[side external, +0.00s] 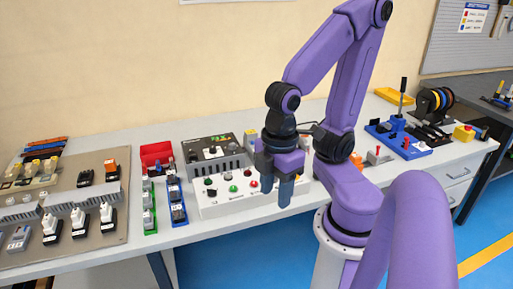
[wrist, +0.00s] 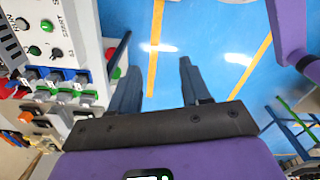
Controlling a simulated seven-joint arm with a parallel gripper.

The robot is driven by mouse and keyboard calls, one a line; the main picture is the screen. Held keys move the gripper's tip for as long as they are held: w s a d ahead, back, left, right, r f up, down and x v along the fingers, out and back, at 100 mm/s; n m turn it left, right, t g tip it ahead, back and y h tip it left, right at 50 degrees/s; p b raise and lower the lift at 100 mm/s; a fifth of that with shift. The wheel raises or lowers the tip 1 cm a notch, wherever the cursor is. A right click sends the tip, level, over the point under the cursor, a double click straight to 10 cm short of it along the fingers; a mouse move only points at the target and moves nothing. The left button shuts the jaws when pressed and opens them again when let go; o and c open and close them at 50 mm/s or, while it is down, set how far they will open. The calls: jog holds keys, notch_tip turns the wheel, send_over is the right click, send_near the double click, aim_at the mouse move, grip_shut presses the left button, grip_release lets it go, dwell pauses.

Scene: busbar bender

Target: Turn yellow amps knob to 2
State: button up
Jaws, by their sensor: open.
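I cannot clearly make out a yellow amps knob in either view. A dark control unit (side external: 214,150) with a small lit display and small knobs stands on the bench. In front of it is a white control box (side external: 215,207) with black knobs and green and red buttons. My gripper (side external: 287,203) points down at the right end of the white box and hides part of it. In the wrist view my gripper (wrist: 156,50) is open, with nothing between its fingers. The white box (wrist: 82,22) lies left of the fingers there.
A red bin (side external: 156,153) and narrow green and blue trays with small parts stand left of the control units. A brown board (side external: 100,240) with breakers is at far left. A blue fixture (side external: 400,140) is at right. Blue floor (wrist: 215,50) lies beyond the bench's front edge.

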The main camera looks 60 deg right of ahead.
jog(key=w+d+r+m, duration=0.25)
jog(key=w+m, duration=0.45)
jog(key=w, duration=0.6)
jog(key=w+d+f+m, duration=0.1)
jog(key=w+d+m, duration=0.55)
jog(key=d, duration=0.55)
jog(key=w+d+m, duration=0.6)
jog(key=w+d, duration=0.1)
jog(key=d, duration=0.5)
jog(key=s+d+f+m, duration=0.1)
jog(key=s+d+m, duration=0.15)
jog(key=d, duration=0.45)
jog(key=s+d+f+m, duration=0.2)
jog(key=d+m, duration=0.1)
jog(key=d, duration=0.5)
notch_tip(320, 180, down, 16)
jog(key=shift+w+a+f, duration=0.1)
jog(key=shift+w+a, duration=0.05)
grip_shut()
